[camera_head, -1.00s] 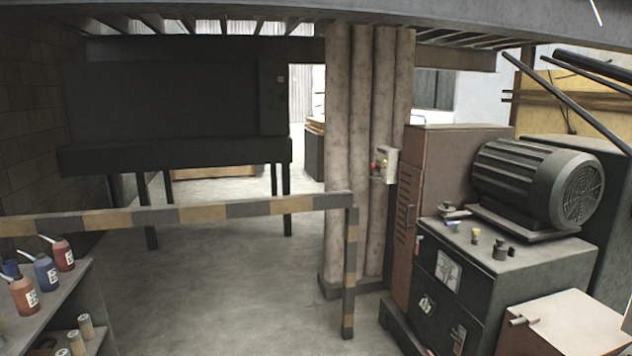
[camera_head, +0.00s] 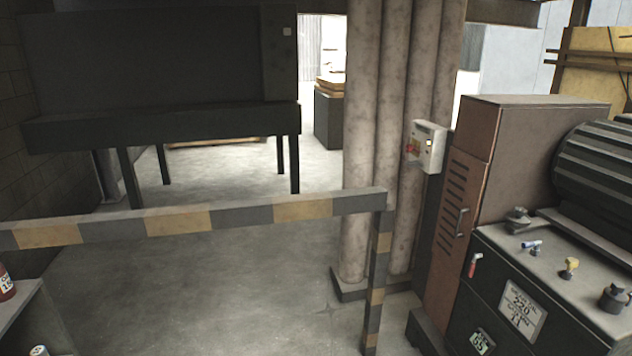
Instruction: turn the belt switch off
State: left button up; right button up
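A small pale control box (camera_head: 430,146) is fixed at the right side of the ribbed column, at about the height of the brown cabinet's top. It carries a red button or knob (camera_head: 410,149) and a small yellow part on its faces. It looks like the belt switch, but its labels and its on or off position are too small to read. Neither of my grippers is in view.
A yellow-and-grey striped barrier rail (camera_head: 240,216) crosses in front, its post (camera_head: 376,285) below the box. A brown cabinet (camera_head: 462,210) and a black machine (camera_head: 530,310) stand at right. A shelf (camera_head: 28,320) is at lower left. Open floor (camera_head: 220,290) lies between.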

aim_at(409, 147)
jog(key=i, duration=1.25)
jog(key=i+l+u, duration=0.1)
jog(key=i, duration=1.15)
jog(key=i+l, duration=0.2)
jog(key=l, duration=0.2)
jog(key=i+l, duration=0.25)
jog(key=l, duration=0.1)
